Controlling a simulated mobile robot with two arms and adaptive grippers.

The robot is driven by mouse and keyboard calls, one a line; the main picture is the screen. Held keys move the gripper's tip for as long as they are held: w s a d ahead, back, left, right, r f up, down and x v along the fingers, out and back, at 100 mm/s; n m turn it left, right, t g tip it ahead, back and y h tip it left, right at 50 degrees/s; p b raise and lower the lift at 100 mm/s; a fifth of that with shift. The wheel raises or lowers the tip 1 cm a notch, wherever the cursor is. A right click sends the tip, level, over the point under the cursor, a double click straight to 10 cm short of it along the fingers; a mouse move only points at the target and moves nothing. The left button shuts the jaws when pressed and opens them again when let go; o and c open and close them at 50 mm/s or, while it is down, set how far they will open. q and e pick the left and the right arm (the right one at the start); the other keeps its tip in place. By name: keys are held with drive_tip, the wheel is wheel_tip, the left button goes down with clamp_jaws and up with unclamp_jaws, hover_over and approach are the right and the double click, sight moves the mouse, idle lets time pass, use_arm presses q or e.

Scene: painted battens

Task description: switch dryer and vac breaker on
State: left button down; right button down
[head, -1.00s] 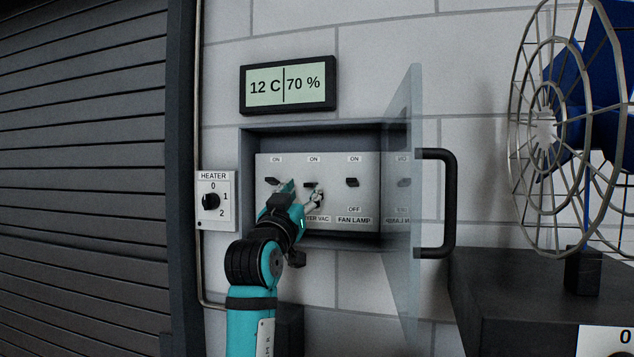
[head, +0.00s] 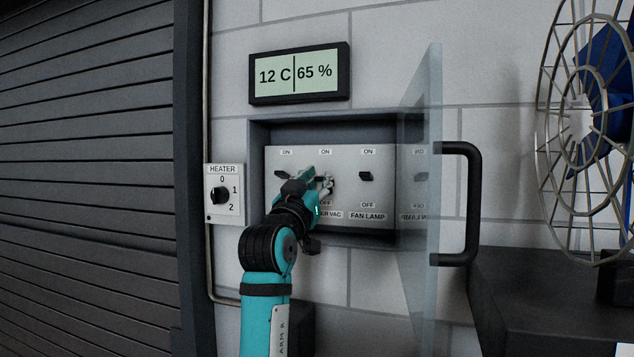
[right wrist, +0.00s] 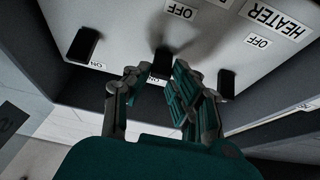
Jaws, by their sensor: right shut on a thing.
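The breaker panel (head: 348,188) sits in a wall box and carries black levers with ON labels above and OFF labels below. The middle lever, the dryer and vac breaker (right wrist: 162,62), is between the fingers of my right gripper (right wrist: 157,90) in the upside-down right wrist view. My right gripper also shows in the head view (head: 320,182), shut on this lever and covering part of its label. I cannot tell surely whether the lever is up or down. My left gripper is out of view.
The fan lamp lever (head: 366,176) is to the right; the heater lever (right wrist: 226,85) is beside my fingers. A clear door (head: 420,110) with a black handle (head: 472,205) stands open. The display (head: 300,74) reads 12 C, 65 %. A heater dial (head: 220,196) is left.

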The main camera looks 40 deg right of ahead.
drive_tip(key=shift+r+p, duration=0.2)
drive_tip(key=shift+p, duration=0.1)
drive_tip(key=r+y+p, duration=0.1)
drive_tip(key=p, duration=0.1)
drive_tip(key=r+g+y+p, duration=0.1)
drive_tip(key=y+p, duration=0.1)
drive_tip(key=p, duration=0.1)
drive_tip(key=shift+p, duration=0.3)
drive_tip(key=shift+f+g+p, duration=0.25)
drive_tip(key=shift+g+p, duration=0.05)
drive_tip(key=shift+f, duration=0.1)
drive_tip(key=c, duration=1.2)
unclamp_jaws()
drive_tip(key=shift+w+d, duration=0.1)
drive_tip(key=shift+o, duration=0.2)
